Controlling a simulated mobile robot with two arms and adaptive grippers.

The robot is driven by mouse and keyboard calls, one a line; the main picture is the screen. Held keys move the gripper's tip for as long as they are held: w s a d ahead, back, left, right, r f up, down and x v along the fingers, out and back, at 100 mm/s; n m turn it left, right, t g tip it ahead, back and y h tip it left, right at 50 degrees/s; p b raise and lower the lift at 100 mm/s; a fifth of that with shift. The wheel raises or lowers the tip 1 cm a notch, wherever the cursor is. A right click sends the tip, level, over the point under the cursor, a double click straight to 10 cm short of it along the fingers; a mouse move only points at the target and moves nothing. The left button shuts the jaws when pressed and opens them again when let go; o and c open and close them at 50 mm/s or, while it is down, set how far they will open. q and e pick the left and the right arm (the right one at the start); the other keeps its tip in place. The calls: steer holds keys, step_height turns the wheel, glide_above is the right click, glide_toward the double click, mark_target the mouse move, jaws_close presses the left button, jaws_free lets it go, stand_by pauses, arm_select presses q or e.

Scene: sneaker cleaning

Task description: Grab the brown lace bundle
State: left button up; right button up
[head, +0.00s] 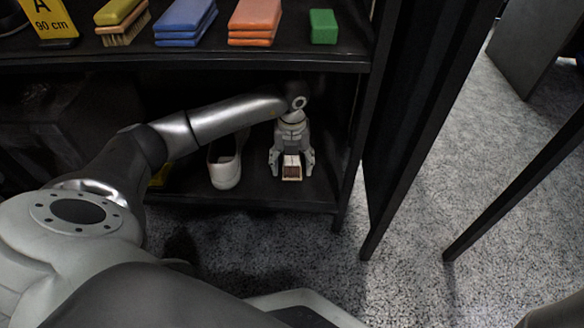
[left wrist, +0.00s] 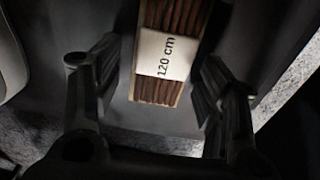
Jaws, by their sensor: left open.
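The brown lace bundle (head: 291,172) lies on the lower shelf near its right end. In the left wrist view the bundle (left wrist: 180,18) has brown strands and a white band (left wrist: 166,55) marked "120 cm". My left gripper (head: 291,176) points down over the bundle with its fingers open, one on each side. In the left wrist view the fingers of my left gripper (left wrist: 160,95) stand apart from the bundle, with a gap on both sides. My right gripper is not in view.
A white sneaker (head: 225,165) stands on the lower shelf (head: 255,195) left of the bundle. A dark upright post (head: 350,160) bounds the right side.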

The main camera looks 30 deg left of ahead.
arm_select(q)
steer(key=shift+c, duration=0.2)
steer(key=c, duration=0.8)
steer(key=shift+r, duration=0.1)
